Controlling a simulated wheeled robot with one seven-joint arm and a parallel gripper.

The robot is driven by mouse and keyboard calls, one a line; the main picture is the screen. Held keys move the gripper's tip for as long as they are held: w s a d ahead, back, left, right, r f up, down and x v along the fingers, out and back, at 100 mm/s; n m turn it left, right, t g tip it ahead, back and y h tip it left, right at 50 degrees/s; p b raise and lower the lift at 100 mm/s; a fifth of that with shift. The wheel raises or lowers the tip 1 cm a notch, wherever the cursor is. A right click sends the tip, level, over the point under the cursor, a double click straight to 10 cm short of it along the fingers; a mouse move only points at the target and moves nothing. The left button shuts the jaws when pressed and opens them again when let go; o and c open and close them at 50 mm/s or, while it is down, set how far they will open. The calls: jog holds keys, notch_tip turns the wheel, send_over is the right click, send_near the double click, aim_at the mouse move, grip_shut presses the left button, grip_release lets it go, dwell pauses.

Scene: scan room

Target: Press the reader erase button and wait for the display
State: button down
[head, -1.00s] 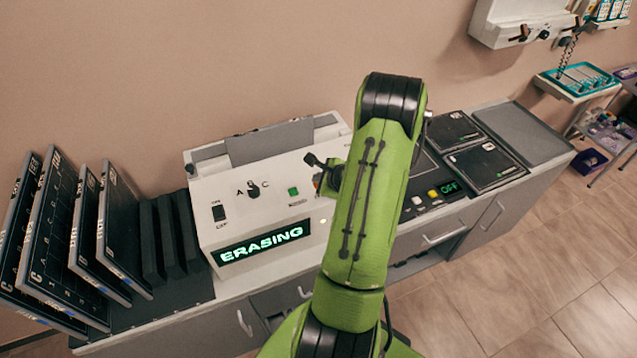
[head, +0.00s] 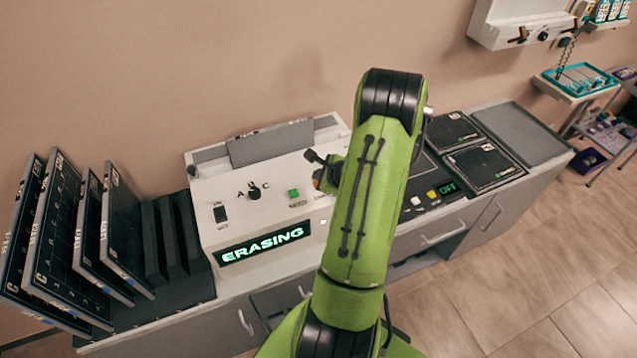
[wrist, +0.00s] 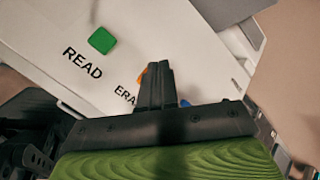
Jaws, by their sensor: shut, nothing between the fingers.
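The white reader (head: 255,185) stands on the counter, and its front display (head: 262,244) reads "ERASING" in lit green letters. The green READ button (head: 293,193) shows on its top, and also in the wrist view (wrist: 101,40). The orange erase button (wrist: 142,76) is mostly hidden behind my fingers in the wrist view, beside a partly covered "ERA" label. My gripper (wrist: 158,68) is shut and empty, its fingertips over or at the erase button; I cannot tell if they touch it. In the head view my arm hides part of the reader's right side.
Dark cassettes (head: 60,235) stand upright in a rack left of the reader. A second device with a small "OFF" display (head: 448,188) and flat dark plates (head: 484,163) lie on the counter to the right. Open floor (head: 540,270) shows at the right.

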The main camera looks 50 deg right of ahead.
notch_tip(320, 180, up, 5)
jog(key=p, duration=0.3)
jog(key=shift+r+p, duration=0.1)
jog(key=shift+p, duration=0.2)
dwell(0.5)
jog(key=w+a+r+n+g+y+b, duration=0.1)
jog(key=w+a+r+n+y, duration=0.1)
jog(key=a+r+n, duration=0.7)
jog(key=w+a+r+n+g+y+b, duration=0.1)
jog(key=w+a+r+n, duration=0.2)
jog(key=a+n, duration=0.65)
jog(key=s+a+r+n+b, duration=0.1)
jog(key=s+a+r+n, duration=0.2)
jog(key=s+a+n, duration=0.3)
jog(key=s+a+r+n+g+b, duration=0.1)
jog(key=s+a+r+n, duration=0.2)
jog(key=s+a+n, duration=0.3)
jog(key=s+a, duration=0.3)
jog(key=s, duration=0.1)
jog(key=shift+s+a, duration=0.3)
jog(key=shift+a, duration=0.05)
